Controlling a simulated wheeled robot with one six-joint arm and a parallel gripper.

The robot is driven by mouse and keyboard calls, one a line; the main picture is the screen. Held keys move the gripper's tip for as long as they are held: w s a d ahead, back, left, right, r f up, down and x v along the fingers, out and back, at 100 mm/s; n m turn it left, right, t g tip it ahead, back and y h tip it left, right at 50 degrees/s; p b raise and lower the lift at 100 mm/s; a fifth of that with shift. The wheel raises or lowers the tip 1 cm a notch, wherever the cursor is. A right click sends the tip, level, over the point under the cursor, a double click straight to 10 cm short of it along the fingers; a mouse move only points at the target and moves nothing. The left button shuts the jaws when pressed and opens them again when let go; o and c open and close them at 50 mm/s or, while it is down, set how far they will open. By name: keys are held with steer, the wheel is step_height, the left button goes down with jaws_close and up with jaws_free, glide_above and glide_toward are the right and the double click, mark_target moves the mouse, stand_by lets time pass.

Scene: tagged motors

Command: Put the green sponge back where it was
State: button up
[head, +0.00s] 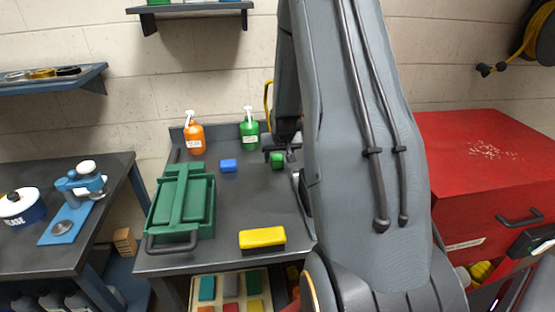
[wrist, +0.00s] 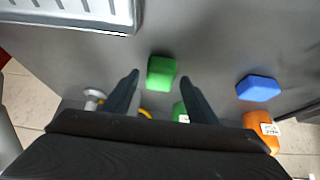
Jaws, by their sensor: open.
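The green sponge (head: 277,160) is a small block on the dark grey bench top, near the back right part that my arm leaves visible. In the wrist view the green sponge (wrist: 161,72) lies between the tips of my gripper (wrist: 159,79), with a gap showing on each side. My gripper (head: 281,152) is open and holds nothing. My arm covers part of it in the head view. A blue sponge (head: 228,165) lies to the left of the green one; it also shows in the wrist view (wrist: 258,88).
An orange bottle (head: 194,138) and a green bottle (head: 249,134) stand at the bench's back. A green case (head: 183,205) lies left and a yellow block (head: 262,238) near the front. A red cabinet (head: 480,150) stands right. The bench middle is clear.

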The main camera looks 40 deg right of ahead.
steer(key=v, duration=1)
steer(key=s+a+r+n+g+y, duration=0.1)
steer(key=s+a+n+g, duration=0.1)
steer(key=s+a, duration=0.7)
steer(key=s+a+r+n+g+y, duration=0.1)
steer(key=s+a, duration=0.8)
steer(key=a, duration=0.9)
steer(key=shift+s+r+n+g+y+p, duration=0.3)
steer(key=shift+r+n+g+y+p, duration=0.2)
steer(key=shift+n, duration=0.6)
steer(key=shift+g, duration=0.3)
step_height(320, 180, down, 5)
steer(key=b, duration=0.4)
steer(key=shift+w+b, duration=0.15)
steer(key=shift+b, duration=0.2)
